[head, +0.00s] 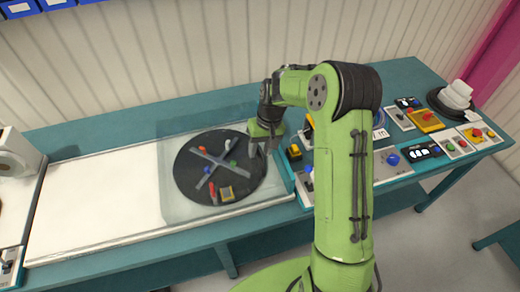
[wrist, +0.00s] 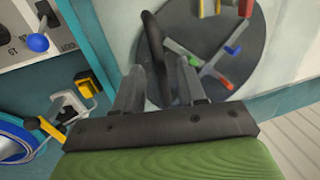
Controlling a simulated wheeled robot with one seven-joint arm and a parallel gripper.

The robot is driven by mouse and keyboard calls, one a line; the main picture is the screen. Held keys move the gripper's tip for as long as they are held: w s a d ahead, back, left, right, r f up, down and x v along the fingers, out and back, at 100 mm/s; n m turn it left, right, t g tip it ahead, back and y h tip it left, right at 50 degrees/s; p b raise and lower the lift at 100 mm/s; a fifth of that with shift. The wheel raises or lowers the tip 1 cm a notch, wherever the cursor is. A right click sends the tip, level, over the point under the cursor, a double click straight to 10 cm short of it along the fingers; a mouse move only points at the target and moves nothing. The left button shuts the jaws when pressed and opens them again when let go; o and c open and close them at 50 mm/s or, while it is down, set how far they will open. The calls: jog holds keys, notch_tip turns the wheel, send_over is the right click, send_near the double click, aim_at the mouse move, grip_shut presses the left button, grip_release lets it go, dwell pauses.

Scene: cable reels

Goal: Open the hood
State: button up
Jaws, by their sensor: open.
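The hood (head: 170,200) is a clear, see-through cover standing over a dark round disc (head: 190,180) on the bench; it looks closed. A dark curved handle (wrist: 154,45) shows in the wrist view, by the hood's edge. My gripper (head: 264,148) is at the hood's right side in the head view. In the wrist view its two fingers (wrist: 162,78) are apart, with the handle's near end between them. I cannot tell whether they touch it. In the head view the handle is not clearly seen.
The disc carries a grey cross with coloured pieces (head: 213,172). Control panels with buttons and switches (head: 392,160) crowd the bench right of the hood. A white stacked object (head: 457,97) stands at the far right. The pale bench surface (head: 100,200) left of the hood is clear.

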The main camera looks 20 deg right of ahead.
jog(key=shift+f, duration=0.2)
grip_shut()
dwell(0.3)
